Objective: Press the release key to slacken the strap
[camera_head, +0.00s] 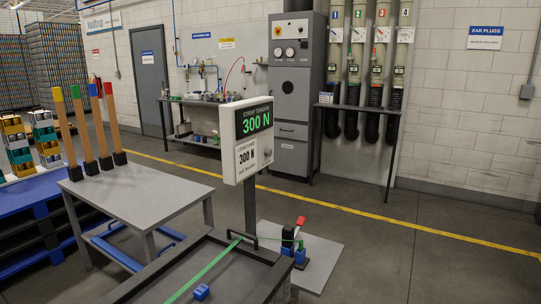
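A green strap (207,270) runs diagonally over a dark grey framed surface (243,279) at the bottom. A thinner green line continues right to a small device (290,238) with a red top piece (301,221) and blue parts (299,256). A small blue block (201,292) sits beside the strap near the bottom edge. I cannot tell which part is the release key. A display on a post (247,139) reads "STRAP TENSION 300 N" in green, with a label reading 300 N below. Neither of my grippers is in view.
A grey table (145,200) with several upright wooden posts (87,130) with coloured tops stands left. A blue rack (45,190) is further left. A grey cabinet (296,95), workbench and numbered tubes line the back wall. The floor at right (420,255) is clear.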

